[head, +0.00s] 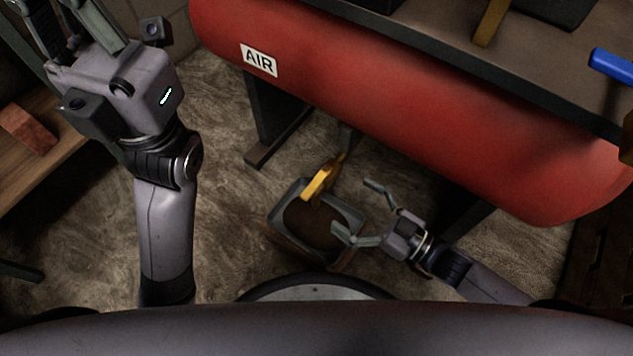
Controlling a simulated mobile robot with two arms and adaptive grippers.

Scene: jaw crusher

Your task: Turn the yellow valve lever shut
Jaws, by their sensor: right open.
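The yellow valve lever (322,178) sticks out below the red air tank (400,90), slanting down and left from a small dark fitting (348,138). It is above the far part of a dark pan. My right gripper (354,210) is open and empty, to the right of and nearer than the lever, with its fingers pointing left. A gap shows between the fingers and the lever. My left gripper (85,20) is raised at the upper left, far from the lever. Its fingertips are cut off by the top edge, so its opening is unclear.
The grey pan (277,238) with a brown inside stands on the floor under the lever. Dark tank legs (270,110) stand behind. A wooden bench with a red brick (28,128) is at left. A blue handle (612,66) and a yellow-brown bar (490,22) are above the tank.

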